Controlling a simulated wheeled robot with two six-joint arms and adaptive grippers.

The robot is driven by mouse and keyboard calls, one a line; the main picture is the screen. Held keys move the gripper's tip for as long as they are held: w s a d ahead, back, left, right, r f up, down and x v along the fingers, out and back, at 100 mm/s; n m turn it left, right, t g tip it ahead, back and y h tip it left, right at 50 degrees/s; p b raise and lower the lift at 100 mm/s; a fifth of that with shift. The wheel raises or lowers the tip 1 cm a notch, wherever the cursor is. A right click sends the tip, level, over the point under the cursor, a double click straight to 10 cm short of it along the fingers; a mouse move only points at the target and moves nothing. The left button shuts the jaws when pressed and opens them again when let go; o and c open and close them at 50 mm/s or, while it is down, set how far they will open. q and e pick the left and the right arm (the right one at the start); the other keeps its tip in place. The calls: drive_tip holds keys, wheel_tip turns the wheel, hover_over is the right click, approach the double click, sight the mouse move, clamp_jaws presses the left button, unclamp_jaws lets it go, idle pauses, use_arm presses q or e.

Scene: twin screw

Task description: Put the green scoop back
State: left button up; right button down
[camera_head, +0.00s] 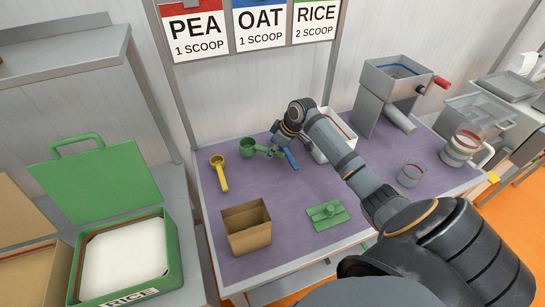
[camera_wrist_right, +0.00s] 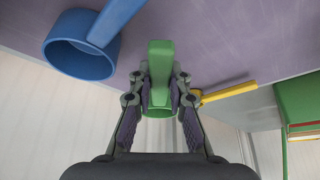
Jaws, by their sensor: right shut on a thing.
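The green scoop (camera_head: 248,147) is near the back left of the purple table, between the yellow scoop (camera_head: 221,174) and the blue scoop (camera_head: 290,158). My right gripper (camera_head: 273,151) is shut on its handle. In the right wrist view the green scoop (camera_wrist_right: 160,72) sits between the two fingers (camera_wrist_right: 159,100), its cup partly hidden behind the handle. I cannot tell whether it touches the table. The blue scoop (camera_wrist_right: 82,45) and the yellow scoop (camera_wrist_right: 228,92) lie on either side, apart from the fingers. My left gripper is not in view.
PEA, OAT and RICE signs (camera_head: 262,24) hang behind the table. A white container (camera_head: 334,146) stands behind my right arm. A mill (camera_head: 390,92) and stacked bowls (camera_head: 460,146) are to the right.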

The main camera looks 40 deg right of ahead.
sight(273, 165)
drive_tip(key=f+p, duration=0.1)
drive_tip(key=f, duration=0.2)
drive_tip(key=shift+d+f, duration=0.15)
drive_tip(key=shift+d, duration=0.05)
drive_tip(key=shift+f, duration=0.15)
drive_tip(key=shift+f, duration=0.1)
drive_tip(key=c, duration=1.3)
unclamp_jaws()
drive_tip(key=shift+r, duration=0.2)
drive_tip(key=b+v, duration=0.1)
drive_tip(key=v, duration=1.1)
